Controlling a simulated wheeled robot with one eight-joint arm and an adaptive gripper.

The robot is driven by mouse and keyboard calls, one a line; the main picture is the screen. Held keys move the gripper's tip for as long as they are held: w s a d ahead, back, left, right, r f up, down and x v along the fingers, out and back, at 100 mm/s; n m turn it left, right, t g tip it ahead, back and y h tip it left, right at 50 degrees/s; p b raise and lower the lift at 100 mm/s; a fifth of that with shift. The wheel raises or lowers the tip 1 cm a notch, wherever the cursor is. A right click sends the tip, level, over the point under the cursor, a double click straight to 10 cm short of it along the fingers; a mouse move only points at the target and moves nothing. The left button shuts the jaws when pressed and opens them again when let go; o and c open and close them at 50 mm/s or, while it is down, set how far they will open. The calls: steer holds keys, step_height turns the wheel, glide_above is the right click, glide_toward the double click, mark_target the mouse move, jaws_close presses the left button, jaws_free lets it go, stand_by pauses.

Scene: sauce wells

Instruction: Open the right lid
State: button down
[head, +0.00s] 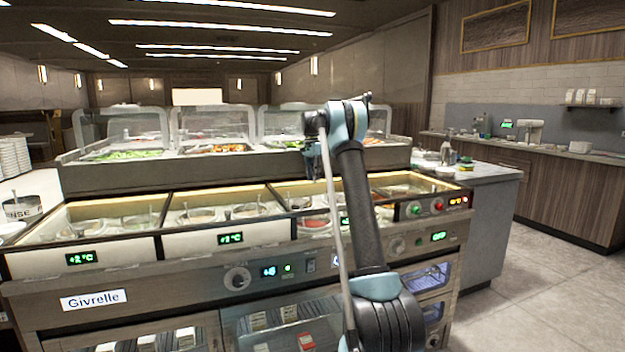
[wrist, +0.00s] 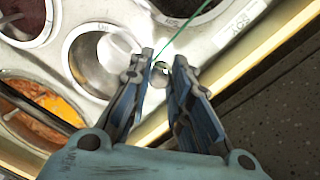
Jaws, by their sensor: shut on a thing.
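My gripper (wrist: 162,60) is over the sauce wells; in the head view it hangs (head: 311,160) above the right half of the counter, beneath my bent arm. In the wrist view its two fingertips are close together around a small round grey piece (wrist: 161,68), which looks like a knob at the edge of the counter panel. Beside it on the left is a round well with a shiny pale cover or inside (wrist: 95,58); I cannot tell which. Which piece is the right lid is not clear, and my arm hides part of the right-hand wells.
A well of orange sauce (wrist: 48,112) and a dark red one (wrist: 22,18) lie to the left in the wrist view. A white label (wrist: 243,22) is at upper right. Glass-covered food trays (head: 205,135) stand behind the wells. Open floor (head: 555,270) lies at right.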

steer(key=c, duration=1.4)
jaws_free()
steer(key=shift+c, duration=0.2)
step_height(320, 180, up, 12)
steer(key=shift+w+a, duration=0.45)
steer(key=shift+f, duration=0.1)
